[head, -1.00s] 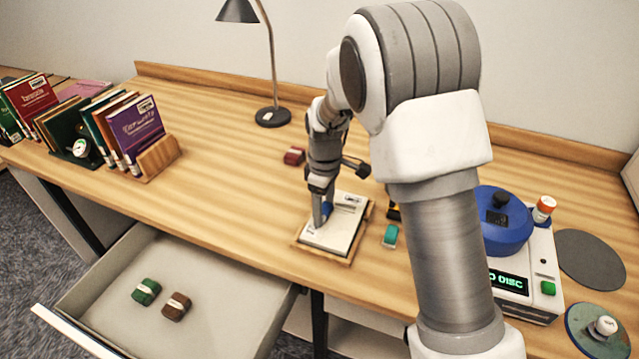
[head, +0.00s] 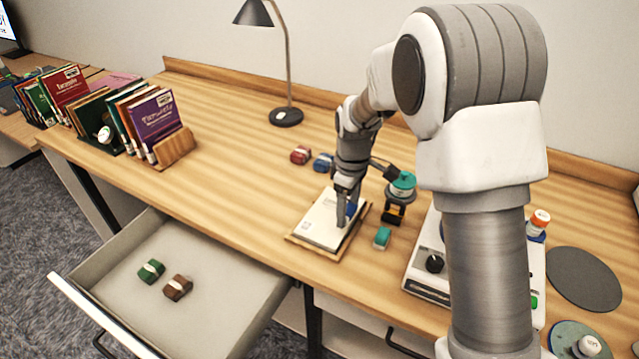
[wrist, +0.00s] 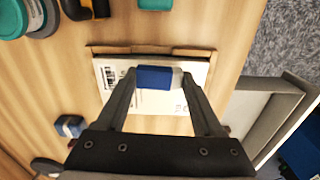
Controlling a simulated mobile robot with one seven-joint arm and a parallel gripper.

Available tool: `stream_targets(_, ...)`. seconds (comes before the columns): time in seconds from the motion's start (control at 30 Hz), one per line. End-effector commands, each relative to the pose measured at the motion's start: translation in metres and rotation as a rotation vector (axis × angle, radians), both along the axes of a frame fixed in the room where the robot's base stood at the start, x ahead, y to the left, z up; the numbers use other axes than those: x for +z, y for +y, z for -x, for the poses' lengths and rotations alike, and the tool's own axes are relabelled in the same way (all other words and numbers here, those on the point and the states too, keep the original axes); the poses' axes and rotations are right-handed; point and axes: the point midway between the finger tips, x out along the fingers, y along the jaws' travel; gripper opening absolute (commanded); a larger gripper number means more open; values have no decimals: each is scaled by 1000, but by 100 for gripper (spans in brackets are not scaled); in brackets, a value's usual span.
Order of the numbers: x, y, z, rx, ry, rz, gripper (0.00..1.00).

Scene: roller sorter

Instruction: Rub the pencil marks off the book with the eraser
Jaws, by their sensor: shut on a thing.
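A white-covered book (head: 318,228) lies flat in a shallow wooden tray (head: 299,241) at the middle front of the desk. It also shows in the wrist view (wrist: 150,104), with a barcode near one corner. My gripper (head: 346,220) is over the right part of the book, pointing down. In the wrist view my gripper (wrist: 158,80) is shut on a blue-sleeved eraser (wrist: 154,79) with a white end. The eraser is at the cover; I cannot tell whether it touches. Faint marks show near it, but the fingers hide part of the cover.
A teal block (head: 382,237) and a black-and-yellow stand (head: 394,212) are close on the right. A red block (head: 300,155) and a blue block (head: 322,162) lie behind the book. An open drawer (head: 213,290) is at front left. The desk's left middle is clear.

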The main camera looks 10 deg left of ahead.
Motion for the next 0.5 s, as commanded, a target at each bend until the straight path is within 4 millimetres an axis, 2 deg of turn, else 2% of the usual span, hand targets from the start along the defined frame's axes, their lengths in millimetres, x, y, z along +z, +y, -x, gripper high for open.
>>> stream_targets(0.5,49,6,3,-5,2,1,17)
